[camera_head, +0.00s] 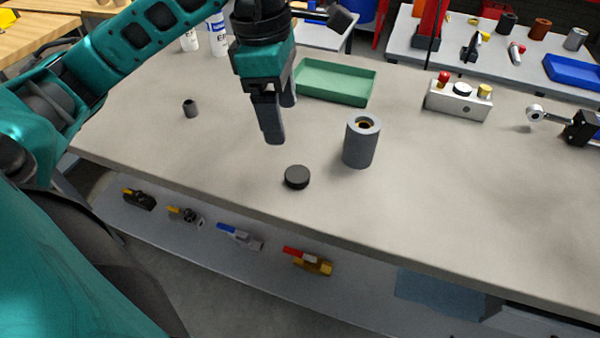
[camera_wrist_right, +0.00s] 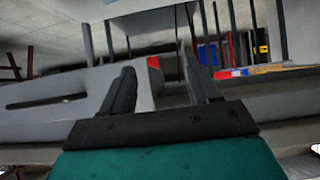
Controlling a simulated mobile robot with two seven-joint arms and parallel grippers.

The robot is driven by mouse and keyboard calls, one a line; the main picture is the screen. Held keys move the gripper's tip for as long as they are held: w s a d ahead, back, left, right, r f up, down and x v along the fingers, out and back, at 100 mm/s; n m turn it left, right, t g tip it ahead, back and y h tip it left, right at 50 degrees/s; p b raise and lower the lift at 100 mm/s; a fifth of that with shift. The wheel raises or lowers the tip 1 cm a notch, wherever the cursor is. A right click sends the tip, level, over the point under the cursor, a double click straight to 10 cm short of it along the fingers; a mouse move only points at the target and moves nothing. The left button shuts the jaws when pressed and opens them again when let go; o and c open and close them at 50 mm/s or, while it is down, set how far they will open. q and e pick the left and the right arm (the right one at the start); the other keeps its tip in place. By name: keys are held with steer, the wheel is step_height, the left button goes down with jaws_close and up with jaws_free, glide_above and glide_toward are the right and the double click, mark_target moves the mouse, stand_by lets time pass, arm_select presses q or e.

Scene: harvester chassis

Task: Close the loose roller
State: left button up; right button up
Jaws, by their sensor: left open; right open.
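The roller (camera_head: 361,146) is a grey cylinder standing upright on the workbench, with an open top and a brass-coloured ring inside. A small black round cap (camera_head: 297,177) lies flat on the bench, apart from the roller, to its lower left. My left gripper (camera_head: 281,124) points down above the bench, to the left of the roller and above the cap in the picture. It is open and touches neither. My right gripper (camera_wrist_right: 160,76) shows in the right wrist view with its fingers apart and nothing between them. Neither the roller nor the cap can be made out there.
A green tray (camera_head: 335,82) stands behind the left gripper. A metal block with coloured knobs (camera_head: 458,100) and a silver rod end (camera_head: 535,114) are at right. The bench around the roller is largely clear.

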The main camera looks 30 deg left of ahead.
arm_select(q)
steer(key=shift+f, duration=0.15)
steer(key=b, duration=0.1)
glide_above(298, 173)
steer(key=s+a, duration=0.1)
step_height(298, 173, down, 7)
steer(key=shift+a+r, duration=0.1)
steer(key=shift+r, duration=0.1)
steer(key=shift+f, duration=0.4)
arm_select(e)
steer(key=shift+w+a, duration=0.25)
steer(key=shift+f, duration=0.1)
arm_select(q)
steer(key=shift+w+d+f, duration=0.15)
steer(key=shift+f, duration=0.7)
steer(key=shift+w+d+f, duration=0.15)
steer(key=shift+d+f, duration=0.05)
steer(key=shift+f, duration=0.65)
steer(key=shift+w+d+f, duration=0.15)
steer(key=shift+f, duration=0.7)
arm_select(e)
steer(key=shift+s+f, duration=0.1)
steer(key=shift+f, duration=0.15)
arm_select(q)
steer(key=c, duration=1.1)
arm_select(e)
steer(key=shift+r, duration=0.1)
